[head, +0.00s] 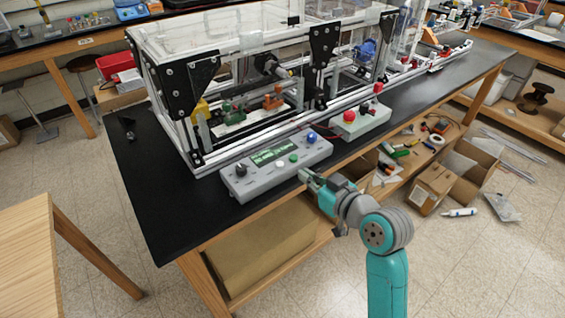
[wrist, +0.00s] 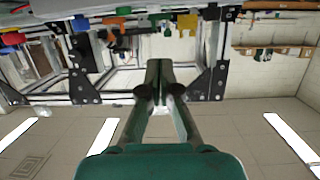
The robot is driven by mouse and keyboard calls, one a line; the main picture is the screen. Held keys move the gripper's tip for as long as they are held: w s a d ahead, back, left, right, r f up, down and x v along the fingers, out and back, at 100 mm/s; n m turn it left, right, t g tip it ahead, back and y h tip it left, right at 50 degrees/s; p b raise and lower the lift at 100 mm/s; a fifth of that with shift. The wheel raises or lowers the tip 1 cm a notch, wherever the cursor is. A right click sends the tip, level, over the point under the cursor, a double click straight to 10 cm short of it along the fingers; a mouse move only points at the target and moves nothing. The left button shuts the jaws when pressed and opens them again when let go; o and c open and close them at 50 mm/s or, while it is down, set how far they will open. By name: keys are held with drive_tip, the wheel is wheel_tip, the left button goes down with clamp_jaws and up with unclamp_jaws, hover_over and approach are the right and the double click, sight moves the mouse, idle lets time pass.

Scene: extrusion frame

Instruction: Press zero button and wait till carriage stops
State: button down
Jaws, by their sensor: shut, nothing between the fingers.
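A grey control box (head: 265,173) lies on the black bench top in front of the extrusion frame. My gripper (head: 303,174) is shut and empty, near the box's front right edge. Whether it touches the box is unclear. Its closed fingers (wrist: 160,70) also show in the wrist view. I cannot clearly make out the carriage inside the extrusion frame (head: 200,152).
A second grey-green box (head: 358,123) with a red mushroom button (head: 349,116) sits further right on the bench. Clear panels and black brackets (head: 184,85) of the frame rise behind the control box. Bare bench top (head: 165,210) lies to the left. Cardboard boxes (head: 433,187) stand below right.

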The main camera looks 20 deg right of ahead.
drive_tip(key=shift+w+d+r+n, duration=0.15)
drive_tip(key=shift+w+r, duration=0.15)
drive_tip(key=shift+r, duration=0.25)
drive_tip(key=shift+w+r+n, duration=0.15)
drive_tip(key=shift+w+r, duration=0.15)
drive_tip(key=shift+r, duration=0.25)
hover_over(283, 172)
wheel_tip(283, 172, down, 2)
wheel_tip(283, 172, down, 3)
drive_tip(key=shift+w+f, duration=0.1)
drive_tip(key=shift+f, duration=0.65)
